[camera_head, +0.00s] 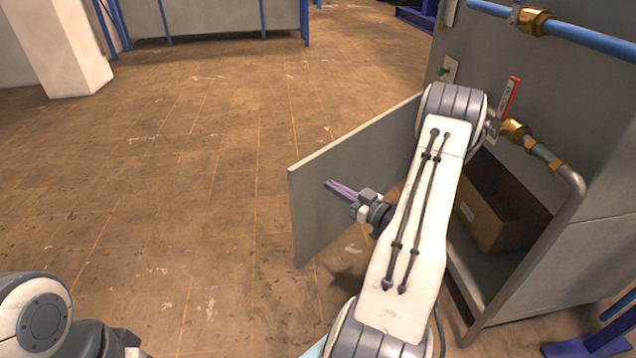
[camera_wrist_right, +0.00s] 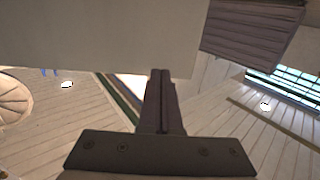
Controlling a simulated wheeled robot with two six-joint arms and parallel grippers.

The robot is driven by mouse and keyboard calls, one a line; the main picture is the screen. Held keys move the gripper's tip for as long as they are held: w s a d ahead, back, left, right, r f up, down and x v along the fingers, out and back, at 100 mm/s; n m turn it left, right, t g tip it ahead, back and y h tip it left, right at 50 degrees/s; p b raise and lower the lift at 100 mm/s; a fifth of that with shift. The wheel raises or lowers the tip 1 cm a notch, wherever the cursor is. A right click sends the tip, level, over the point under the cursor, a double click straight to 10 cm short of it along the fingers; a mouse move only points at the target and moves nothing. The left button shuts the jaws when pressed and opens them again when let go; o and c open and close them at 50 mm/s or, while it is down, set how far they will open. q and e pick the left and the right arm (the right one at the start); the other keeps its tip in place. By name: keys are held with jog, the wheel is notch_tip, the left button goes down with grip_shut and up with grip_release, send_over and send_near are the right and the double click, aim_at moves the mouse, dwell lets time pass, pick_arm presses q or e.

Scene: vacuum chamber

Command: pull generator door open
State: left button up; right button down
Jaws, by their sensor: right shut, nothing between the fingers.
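The generator door (camera_head: 322,205) is a flat grey panel in the head view. It stands swung out from the grey cabinet (camera_head: 570,235), well open, and the compartment behind it shows. My right gripper (camera_head: 330,185) is shut and empty, its fingers pointing left across the door's face on the compartment side. I cannot tell whether it touches the door. In the right wrist view the closed fingers (camera_wrist_right: 160,85) stand upright below a pale flat panel, which looks like the door (camera_wrist_right: 95,35). My left gripper is out of view; only part of that arm shows at lower left.
A brown open box (camera_head: 490,225) sits inside the compartment. A blue pipe (camera_head: 575,35), brass fittings, a red-handled valve (camera_head: 510,97) and a bent grey pipe (camera_head: 573,180) run along the cabinet front. The tiled floor left of the door is clear.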

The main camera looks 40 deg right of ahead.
aim_at(309, 172)
jog(key=w, duration=0.1)
jog(key=w+b, duration=0.1)
jog(key=w, duration=0.2)
jog(key=shift+w+a+f, duration=0.15)
jog(key=shift+w+a, duration=0.15)
jog(key=shift+w, duration=0.05)
jog(key=shift+w+a+b, duration=0.1)
jog(key=shift+w+b, duration=0.3)
jog(key=shift+w, duration=0.3)
